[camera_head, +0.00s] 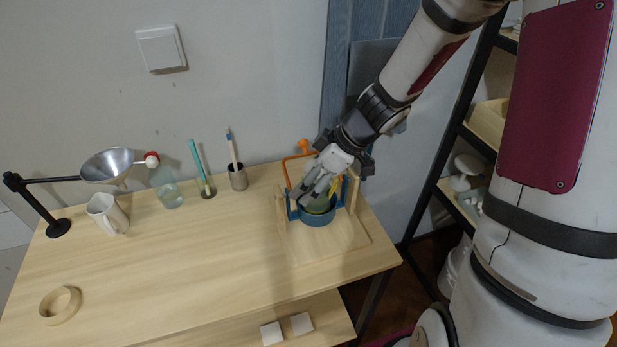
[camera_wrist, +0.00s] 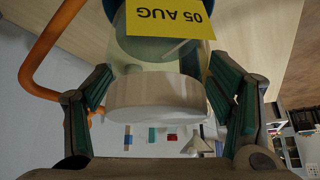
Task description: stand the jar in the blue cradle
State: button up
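The jar shows in the wrist view as a clear, greenish body (camera_wrist: 150,50) with a pale round lid (camera_wrist: 155,97) facing the camera. A yellow label (camera_wrist: 175,18) on it reads "05 AUG". The blue cradle (camera_head: 319,218) stands on a wooden board, and the jar's lower part appears to be inside it. My gripper (camera_head: 320,194) is over the cradle. In the wrist view its two dark green finger pads (camera_wrist: 160,85) lie on either side of the jar, close to it. Whether they touch it I cannot tell. In the head view, my gripper hides most of the jar.
An orange bent rod (camera_head: 284,173) and wooden posts flank the cradle. A wooden ring (camera_head: 60,305) lies front left. The table's middle is clear.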

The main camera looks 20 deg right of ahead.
jog(key=shift+r, duration=0.2)
jog(key=v, duration=0.6)
jog(key=shift+d+r, duration=0.1)
jog(key=shift+s+d+r, duration=0.15)
jog(key=shift+s+r, duration=0.1)
jog(key=shift+r, duration=0.25)
jog(key=s+r+m+t+h, duration=0.1)
jog(key=s+r+m+h, duration=0.4)
jog(key=s+r+m, duration=0.6)
jog(key=s+a+r, duration=0.1)
jog(key=s+r, duration=0.3)
jog(key=s, duration=0.4)
jog(key=shift+t+h, duration=0.3)
jog(key=shift+t, duration=0.1)
jog(key=shift+r, duration=0.1)
